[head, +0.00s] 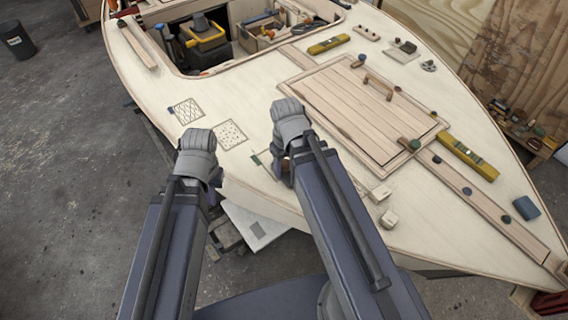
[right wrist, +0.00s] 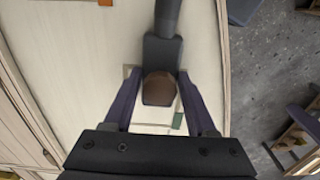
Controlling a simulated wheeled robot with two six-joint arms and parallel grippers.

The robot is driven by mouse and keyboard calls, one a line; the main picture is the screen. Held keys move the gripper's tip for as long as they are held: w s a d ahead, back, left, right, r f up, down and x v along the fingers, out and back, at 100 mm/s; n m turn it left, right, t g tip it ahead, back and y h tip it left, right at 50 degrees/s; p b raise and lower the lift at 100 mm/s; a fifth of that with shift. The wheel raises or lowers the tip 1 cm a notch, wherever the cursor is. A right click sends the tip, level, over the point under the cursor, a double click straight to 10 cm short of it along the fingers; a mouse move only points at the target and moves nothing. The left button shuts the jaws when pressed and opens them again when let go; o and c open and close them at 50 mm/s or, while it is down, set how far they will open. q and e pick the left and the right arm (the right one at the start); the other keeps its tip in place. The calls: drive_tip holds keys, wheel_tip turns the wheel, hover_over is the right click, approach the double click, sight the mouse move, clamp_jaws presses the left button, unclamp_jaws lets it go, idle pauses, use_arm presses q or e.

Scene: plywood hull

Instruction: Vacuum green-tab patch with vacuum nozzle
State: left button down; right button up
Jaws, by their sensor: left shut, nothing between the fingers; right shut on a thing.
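The vacuum nozzle (right wrist: 163,52) is a dark block with a thick tube and a brown rounded part, seen in the right wrist view. My right gripper (right wrist: 160,95) is shut on it, with a purple finger on each side. The green tab (right wrist: 178,120) shows just beside the nozzle; it also shows in the head view (head: 256,159). The pale patch beside the tab is mostly hidden by my right arm and the nozzle. Whether the nozzle touches the deck I cannot tell. My left gripper (head: 214,198) is shut and empty near the hull's edge, mostly hidden behind its wrist.
A crosshatched patch (head: 188,111) with a blue tab and a dotted patch (head: 231,134) lie on the pale deck (head: 130,90). A planked hatch (head: 345,105), yellow levels (head: 467,158), and small blocks (head: 389,218) lie to the right.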

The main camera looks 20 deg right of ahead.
drive_tip(key=shift+w+a, duration=0.3)
drive_tip(key=shift+w, duration=0.65)
drive_tip(key=shift+w+a, duration=0.3)
drive_tip(key=shift+w, duration=0.6)
drive_tip(key=shift+w+a, duration=0.35)
drive_tip(key=shift+w, duration=0.55)
drive_tip(key=shift+w+a, duration=0.3)
drive_tip(key=shift+w, duration=0.55)
drive_tip(key=shift+w+a, duration=0.3)
drive_tip(key=shift+w, duration=0.65)
drive_tip(key=shift+w+a, duration=0.3)
drive_tip(key=shift+w, duration=0.6)
